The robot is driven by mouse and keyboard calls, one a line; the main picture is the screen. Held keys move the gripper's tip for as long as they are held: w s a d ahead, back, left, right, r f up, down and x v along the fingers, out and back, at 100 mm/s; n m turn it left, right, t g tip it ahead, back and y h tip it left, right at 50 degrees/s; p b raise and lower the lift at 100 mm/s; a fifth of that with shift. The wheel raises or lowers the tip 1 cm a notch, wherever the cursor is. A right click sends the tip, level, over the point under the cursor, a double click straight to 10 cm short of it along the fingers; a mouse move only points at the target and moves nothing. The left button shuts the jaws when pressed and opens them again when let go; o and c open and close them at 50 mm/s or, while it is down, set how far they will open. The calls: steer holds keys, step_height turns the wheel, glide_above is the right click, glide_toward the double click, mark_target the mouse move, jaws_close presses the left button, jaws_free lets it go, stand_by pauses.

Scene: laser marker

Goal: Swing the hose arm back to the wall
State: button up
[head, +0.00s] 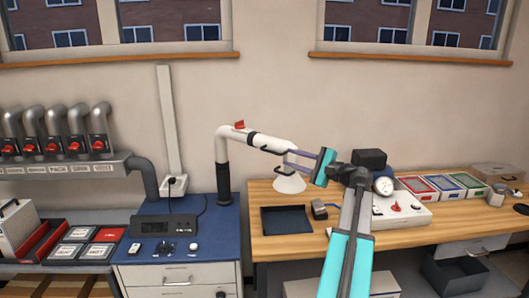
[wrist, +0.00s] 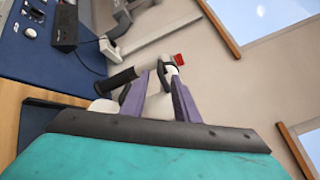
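The hose arm (head: 238,133) is a white jointed tube on a black sleeve, with a red lever near its elbow. It reaches right from the blue cabinet, away from the wall, and ends in a white hood (head: 289,184) over the wooden bench. A dark handle (head: 272,150) hangs under the tube. My gripper (head: 286,158) is at the hood end, its purple fingers apart. In the wrist view the fingers (wrist: 156,74) stand apart with the white tube (wrist: 158,102) showing between or behind them. Contact with the handle cannot be made out.
A dark tray (head: 286,220) and a small device (head: 319,210) lie below the gripper on the bench. A white machine with a gauge (head: 385,186) stands right. A black box (head: 165,225) sits on the blue cabinet. The wall behind the hose arm is clear.

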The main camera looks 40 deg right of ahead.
mark_target(261, 149)
steer(key=w+p, duration=0.1)
steer(key=w, duration=0.3)
steer(key=w+a+p, duration=0.1)
steer(key=w, duration=0.3)
steer(key=w+p, duration=0.1)
steer(key=w, duration=0.3)
steer(key=shift+w+a, duration=0.1)
steer(key=shift+a, duration=0.15)
steer(key=shift+c, duration=0.3)
steer(key=shift+a+f, duration=0.1)
jaws_close()
